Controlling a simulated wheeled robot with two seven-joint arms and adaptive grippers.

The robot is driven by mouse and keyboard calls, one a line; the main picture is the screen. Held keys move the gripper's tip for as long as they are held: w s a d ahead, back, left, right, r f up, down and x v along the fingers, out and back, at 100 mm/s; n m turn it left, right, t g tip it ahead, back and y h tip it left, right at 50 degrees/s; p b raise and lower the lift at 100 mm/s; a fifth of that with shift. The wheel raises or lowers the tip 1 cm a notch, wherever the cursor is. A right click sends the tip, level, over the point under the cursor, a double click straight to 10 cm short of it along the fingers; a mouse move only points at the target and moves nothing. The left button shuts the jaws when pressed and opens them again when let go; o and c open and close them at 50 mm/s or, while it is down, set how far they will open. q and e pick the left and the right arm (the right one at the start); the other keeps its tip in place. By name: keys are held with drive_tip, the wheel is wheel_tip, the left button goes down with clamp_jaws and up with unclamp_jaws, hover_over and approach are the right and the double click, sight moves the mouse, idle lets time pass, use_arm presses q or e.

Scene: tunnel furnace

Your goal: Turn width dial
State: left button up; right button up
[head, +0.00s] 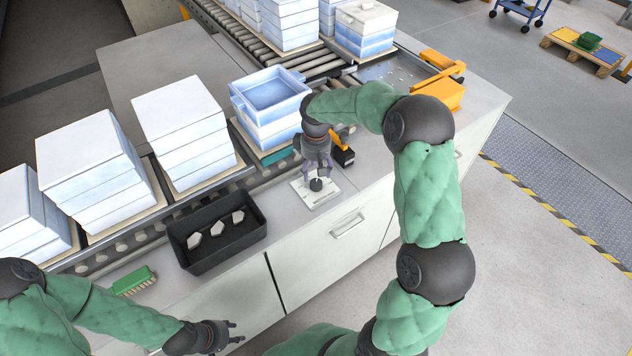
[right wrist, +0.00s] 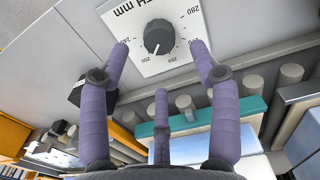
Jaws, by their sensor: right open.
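The width dial (right wrist: 159,36) is a round dark knob on a white plate (right wrist: 178,14) with printed numbers around it. In the right wrist view its pale mark points downward, roughly between 250 and 260. In the head view the dial (head: 316,185) stands on its plate (head: 330,193) at the counter's front. My right gripper (right wrist: 160,58) is open, with three purple fingers spread around the knob; no finger visibly touches it. It is also above the dial in the head view (head: 317,178). My left gripper (head: 238,331) hangs low near the counter front, empty, its fingers apart.
A black bin (head: 215,238) with several pale pieces and a green brush (head: 134,280) lie left of the dial. Stacked white-blue boxes (head: 270,108) line the roller conveyor behind.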

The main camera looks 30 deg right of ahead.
sight(316, 182)
wheel_tip(316, 182, down, 6)
drive_tip(key=shift+b, duration=0.45)
drive_tip(key=c, duration=1.1)
